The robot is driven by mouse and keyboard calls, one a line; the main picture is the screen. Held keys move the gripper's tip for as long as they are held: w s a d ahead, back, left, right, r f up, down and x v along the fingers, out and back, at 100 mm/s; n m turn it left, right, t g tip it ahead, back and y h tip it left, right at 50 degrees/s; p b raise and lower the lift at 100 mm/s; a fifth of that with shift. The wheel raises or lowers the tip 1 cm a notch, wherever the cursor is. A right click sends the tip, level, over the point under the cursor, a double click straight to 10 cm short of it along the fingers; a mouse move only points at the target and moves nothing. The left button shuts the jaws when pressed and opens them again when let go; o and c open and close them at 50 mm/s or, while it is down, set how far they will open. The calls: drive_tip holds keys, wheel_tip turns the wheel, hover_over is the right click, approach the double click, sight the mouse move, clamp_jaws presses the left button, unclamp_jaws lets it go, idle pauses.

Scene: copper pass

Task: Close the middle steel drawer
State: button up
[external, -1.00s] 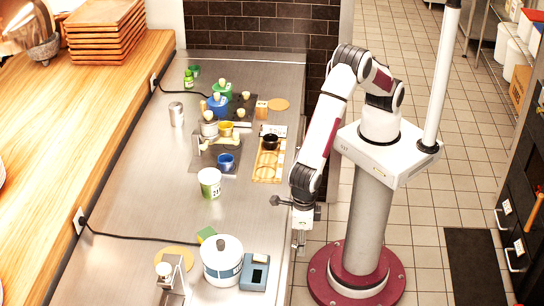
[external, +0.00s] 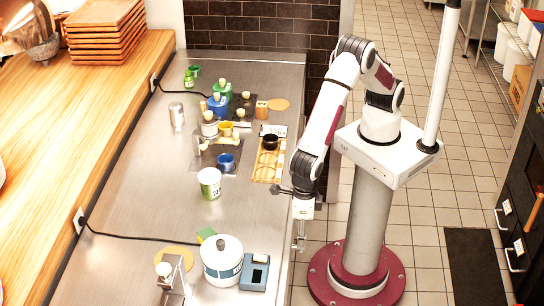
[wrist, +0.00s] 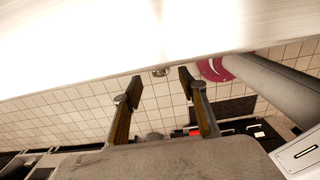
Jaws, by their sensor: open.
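The steel counter (external: 140,200) runs down the left of the external view. Its right-hand front, where a steel drawer could be, is turned away, so I cannot pick out the middle drawer or tell how far it stands out. My gripper (external: 300,246) hangs pointing down just off the counter's right edge. In the wrist view my gripper (wrist: 160,86) is open, its two fingers apart with nothing held. A bright pale surface (wrist: 130,40), overexposed, fills the top beyond the fingertips. A small round metal piece (wrist: 160,72) shows at its edge between the fingers; I cannot tell what it is.
A lidded white pot (external: 222,262), a blue-grey device (external: 255,272) and a green-white tub (external: 209,184) stand on the counter. A wooden tray (external: 268,165) lies near its right edge. Tiled floor (external: 440,190) is open beyond my base. Black drawers (external: 515,235) stand far right.

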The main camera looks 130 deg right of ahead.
wheel_tip(320, 180, up, 8)
idle(0.5)
drive_tip(key=shift+f, duration=0.1)
